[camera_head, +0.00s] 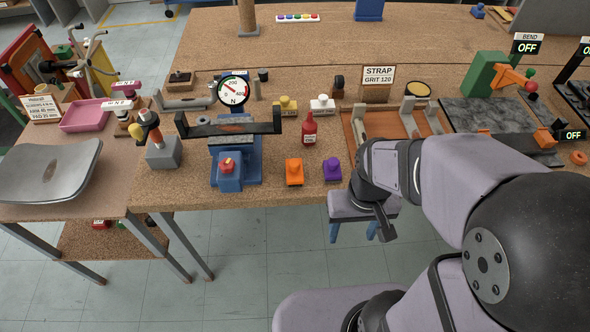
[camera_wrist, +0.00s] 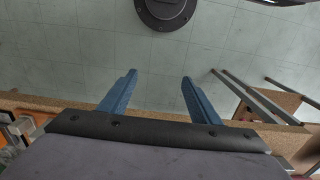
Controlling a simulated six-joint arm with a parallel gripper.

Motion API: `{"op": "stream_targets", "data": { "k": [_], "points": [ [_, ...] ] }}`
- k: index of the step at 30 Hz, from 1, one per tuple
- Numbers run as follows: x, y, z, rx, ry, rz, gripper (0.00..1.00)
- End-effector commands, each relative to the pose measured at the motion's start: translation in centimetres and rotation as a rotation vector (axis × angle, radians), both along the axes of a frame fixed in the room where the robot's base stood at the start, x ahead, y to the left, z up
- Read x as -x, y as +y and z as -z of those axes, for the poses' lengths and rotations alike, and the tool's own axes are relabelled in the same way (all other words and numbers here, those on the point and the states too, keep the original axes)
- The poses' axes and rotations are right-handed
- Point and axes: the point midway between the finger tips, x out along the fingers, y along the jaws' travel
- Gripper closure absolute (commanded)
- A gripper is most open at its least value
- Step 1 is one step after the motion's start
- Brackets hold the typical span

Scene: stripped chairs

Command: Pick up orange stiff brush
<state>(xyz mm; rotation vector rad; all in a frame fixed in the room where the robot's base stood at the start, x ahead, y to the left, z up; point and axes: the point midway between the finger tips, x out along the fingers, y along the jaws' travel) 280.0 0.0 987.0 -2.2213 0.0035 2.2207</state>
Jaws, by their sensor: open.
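The orange stiff brush (camera_head: 294,172) looks like a small orange block with a rounded knob on top. It stands near the front edge of the workbench, right of the blue gauge stand and left of a similar purple block (camera_head: 332,169). My gripper (camera_head: 353,234) is in front of the bench edge, to the right of the orange brush and apart from it. Its two blue fingers are spread with nothing between them. In the wrist view the open fingers (camera_wrist: 159,77) point over the floor, and the brush is not seen there.
A red bottle (camera_head: 309,129) stands behind the two blocks. The blue stand with a dial (camera_head: 234,90) is close on the left. A shallow wooden tray (camera_head: 390,122) lies to the right. Yellow (camera_head: 285,106) and white (camera_head: 322,105) blocks stand farther back.

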Motion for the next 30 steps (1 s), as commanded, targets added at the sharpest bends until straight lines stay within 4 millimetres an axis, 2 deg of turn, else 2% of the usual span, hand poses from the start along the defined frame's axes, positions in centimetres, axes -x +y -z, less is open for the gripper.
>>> {"op": "stream_targets", "data": {
  "k": [22, 26, 30],
  "points": [
    [-0.4, 0.1, -0.1, 0.000, 0.000, -0.001, 0.39],
    [-2.3, 0.5, -0.5, 0.000, 0.001, -0.003, 0.39],
    [-6.4, 1.5, -1.2, 0.000, 0.000, -0.005, 0.39]
  ]
}}
